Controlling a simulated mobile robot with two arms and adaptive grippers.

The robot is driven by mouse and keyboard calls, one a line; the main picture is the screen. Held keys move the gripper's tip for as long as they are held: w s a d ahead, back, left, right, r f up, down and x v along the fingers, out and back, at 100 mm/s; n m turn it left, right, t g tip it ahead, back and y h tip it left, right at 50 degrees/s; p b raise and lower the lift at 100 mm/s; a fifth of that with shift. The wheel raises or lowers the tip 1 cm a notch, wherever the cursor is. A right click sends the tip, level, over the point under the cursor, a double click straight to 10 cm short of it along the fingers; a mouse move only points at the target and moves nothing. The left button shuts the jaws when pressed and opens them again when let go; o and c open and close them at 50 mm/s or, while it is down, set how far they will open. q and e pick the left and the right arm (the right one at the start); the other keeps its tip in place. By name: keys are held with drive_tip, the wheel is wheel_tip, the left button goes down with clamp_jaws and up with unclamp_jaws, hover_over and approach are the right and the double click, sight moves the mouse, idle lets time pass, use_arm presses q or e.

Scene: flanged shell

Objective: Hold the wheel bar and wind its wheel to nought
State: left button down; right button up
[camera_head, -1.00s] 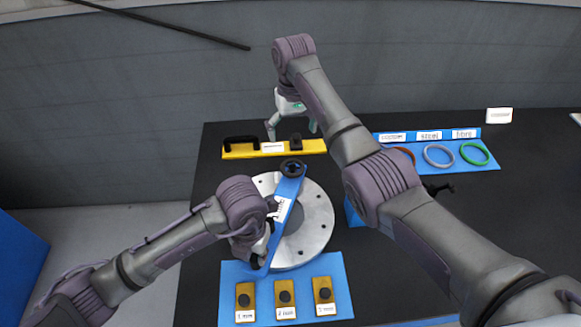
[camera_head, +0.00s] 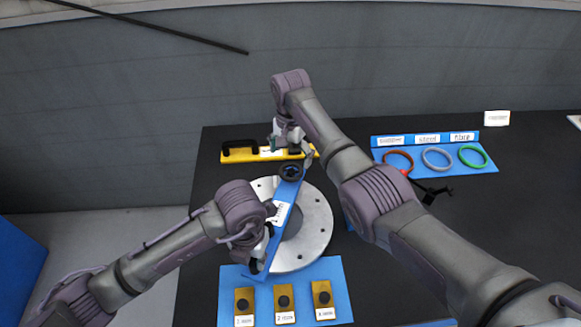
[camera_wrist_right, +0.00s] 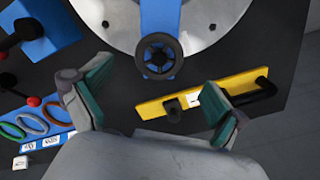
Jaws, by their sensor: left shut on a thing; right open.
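The blue wheel bar (camera_head: 284,208) lies across the round grey flange (camera_head: 319,226), with its black handwheel (camera_head: 291,171) at the far end. The wheel and bar end also show in the right wrist view (camera_wrist_right: 158,56). My left gripper (camera_head: 257,252) is shut on the near end of the bar, its fingers partly hidden by its wrist. My right gripper (camera_wrist_right: 156,78) is open and empty. It hangs just behind the wheel, which appears centred beyond the gap between its fingertips, apart from them. The wheel's reading cannot be made out.
A yellow bar (camera_head: 235,156) with a black handle lies behind the wheel, under my right gripper. Coloured rings on a blue tray (camera_head: 486,156) lie at the right. A blue plate (camera_head: 340,278) with several brass blocks lies in front of the flange.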

sight(292, 171)
drive_tip(key=shift+f, duration=2.6)
drive_tip(key=c, duration=1.1)
drive_tip(key=shift+c, duration=0.2)
drive_tip(key=shift+n, duration=0.3)
drive_tip(key=n, duration=0.4)
drive_tip(key=shift+n, duration=0.3)
drive_tip(key=n, duration=0.5)
drive_tip(key=shift+d+n, duration=0.15)
drive_tip(key=shift+n, duration=0.15)
